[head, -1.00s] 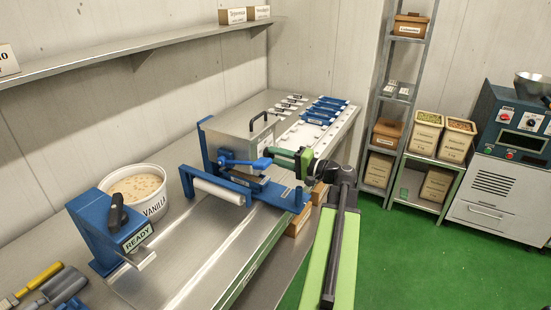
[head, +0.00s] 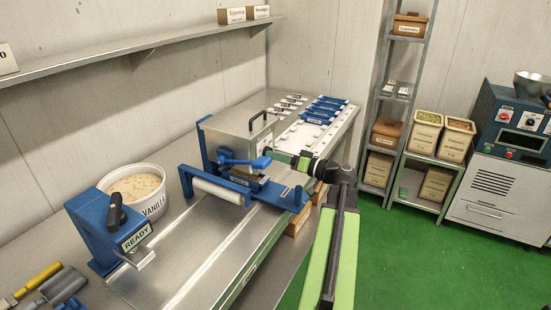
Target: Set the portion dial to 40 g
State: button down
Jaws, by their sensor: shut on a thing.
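The portioning machine is a steel hopper box (head: 236,132) on a blue frame, standing on the bench. A blue lever (head: 245,162) sticks out from its front. My gripper (head: 274,155) reaches in from the right to the hopper's right-hand side, just beside the lever's end. It is shut on a small part there, which appears to be the portion dial. The jaws hide that part, and no dial marking or setting can be read.
A white roller (head: 222,190) lies in front of the machine. A blue stand with a READY sign (head: 137,238) and a VANILLA tub (head: 139,186) are at the left. Blue bars (head: 325,107) lie behind the machine. The green floor (head: 375,255) is clear at the right.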

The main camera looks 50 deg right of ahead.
jog(key=shift+n, duration=0.4)
jog(key=c, duration=1)
grip_release()
jog(key=v, duration=1.7)
jog(key=shift+s, duration=0.25)
jog(key=shift+f, duration=0.1)
